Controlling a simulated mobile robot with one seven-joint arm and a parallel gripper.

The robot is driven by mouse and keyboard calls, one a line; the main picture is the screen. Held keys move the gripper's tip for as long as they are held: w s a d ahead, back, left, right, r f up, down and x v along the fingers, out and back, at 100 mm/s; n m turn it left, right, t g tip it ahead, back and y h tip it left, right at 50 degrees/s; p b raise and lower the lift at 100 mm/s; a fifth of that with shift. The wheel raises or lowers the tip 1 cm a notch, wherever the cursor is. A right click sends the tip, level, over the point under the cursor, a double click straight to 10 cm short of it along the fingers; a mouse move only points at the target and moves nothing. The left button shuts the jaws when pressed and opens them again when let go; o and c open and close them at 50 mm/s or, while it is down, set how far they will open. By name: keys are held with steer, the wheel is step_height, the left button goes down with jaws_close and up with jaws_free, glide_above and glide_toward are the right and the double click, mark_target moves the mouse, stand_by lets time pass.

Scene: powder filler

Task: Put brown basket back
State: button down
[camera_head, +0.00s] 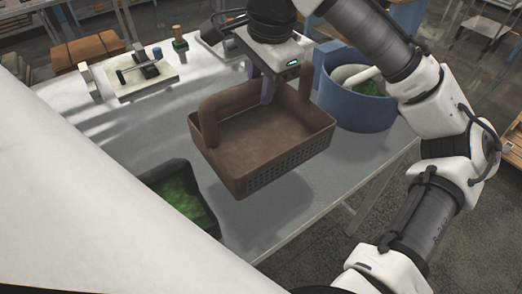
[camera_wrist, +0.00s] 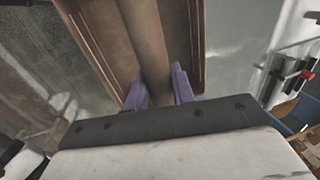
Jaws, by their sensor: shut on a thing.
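The brown basket (camera_head: 260,150) is a rectangular, perforated basket with a thick arched handle. It looks empty and is held in the air above the grey table (camera_head: 265,210), slightly tilted in the head view. My gripper (camera_head: 268,88) is above it, shut on the handle. In the wrist view, the purple fingers of my gripper (camera_wrist: 162,90) stand on both sides of the brown handle (camera_wrist: 146,42), with the basket's rim (camera_wrist: 197,45) beyond. Part of the handle is hidden by my gripper in the head view.
A dark bin with green contents (camera_head: 178,200) stands at the table's near left. A blue round container (camera_head: 350,105) with green contents stands to the right of the basket. A small device on a tray (camera_head: 140,75) and brown boxes (camera_head: 90,50) are at the far left. The middle tabletop is clear.

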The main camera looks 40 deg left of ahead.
steer(key=p, duration=0.2)
glide_above(258, 140)
steer(key=d, duration=0.1)
step_height(258, 140, down, 9)
steer(key=shift+s+f, duration=0.15)
steer(key=c, duration=1.2)
jaws_free()
steer(key=shift+f, duration=0.1)
steer(key=shift+f+b, duration=0.2)
steer(key=shift+b, duration=0.2)
steer(key=d+r, duration=0.1)
steer(key=r, duration=0.3)
steer(key=d+r+b, duration=0.1)
steer(key=r, duration=0.4)
steer(key=s+r+b, duration=0.1)
steer(key=r, duration=0.3)
steer(key=shift+d+r, duration=0.35)
steer(key=shift+d, duration=0.05)
